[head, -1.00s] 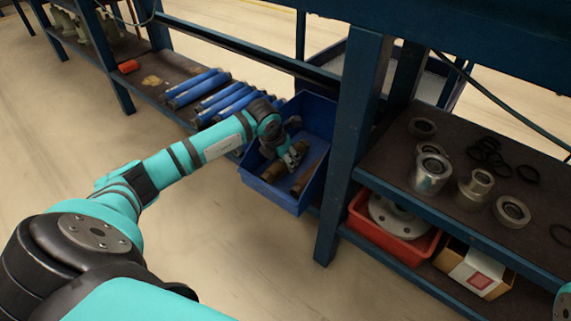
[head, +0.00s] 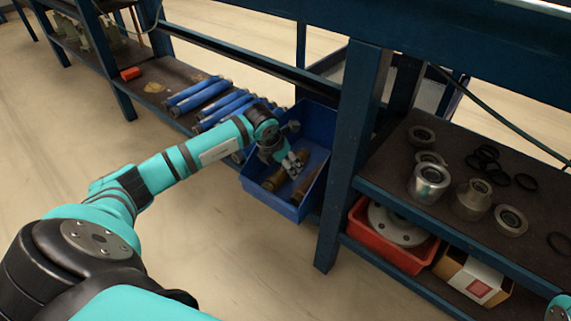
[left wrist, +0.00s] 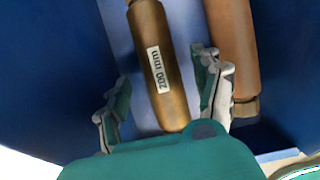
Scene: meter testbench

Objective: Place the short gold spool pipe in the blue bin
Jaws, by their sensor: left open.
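The blue bin (head: 287,211) sits at the shelf edge beside a dark blue post. Two pipes lie in it. A short gold spool pipe (head: 274,180) labelled "200 mm" also shows in the left wrist view (left wrist: 162,100). A browner pipe (head: 304,184) lies to its right and also shows in the left wrist view (left wrist: 233,50). My left gripper (head: 288,163) reaches down into the bin. In the left wrist view its open fingers (left wrist: 165,97) stand on either side of the gold pipe. Whether either finger touches a pipe is unclear. My right gripper is not in view.
Blue pipes (head: 220,104) lie on the shelf left of the bin. The right shelf holds metal rings and collars (head: 430,180) and black rings (head: 487,155). Below it are a red bin (head: 392,250) with a flange and a cardboard box (head: 475,278). The left front floor is clear.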

